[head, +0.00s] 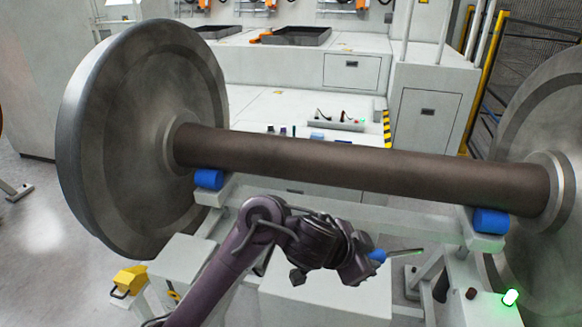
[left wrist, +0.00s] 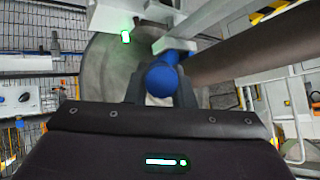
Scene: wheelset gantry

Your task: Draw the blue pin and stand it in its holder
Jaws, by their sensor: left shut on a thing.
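The blue pin (head: 377,256) has a blue grip and a thin metal shank that points right in the head view. My left gripper (head: 366,260) is shut on its blue grip and holds it in the air, in front of the axle. In the left wrist view the pin's round blue end (left wrist: 160,79) sits between the two fingers (left wrist: 160,92), and its shank is hidden behind it. I cannot make out the pin's holder for certain. My right gripper is not in view.
A brown axle (head: 350,165) with large wheels (head: 145,140) rests above blue rollers (head: 209,179) and (head: 490,221) on a pale frame. A green-lit lamp (head: 511,298) and a dark red knob (head: 471,294) are at the lower right. A yellow block (head: 130,279) is at the lower left.

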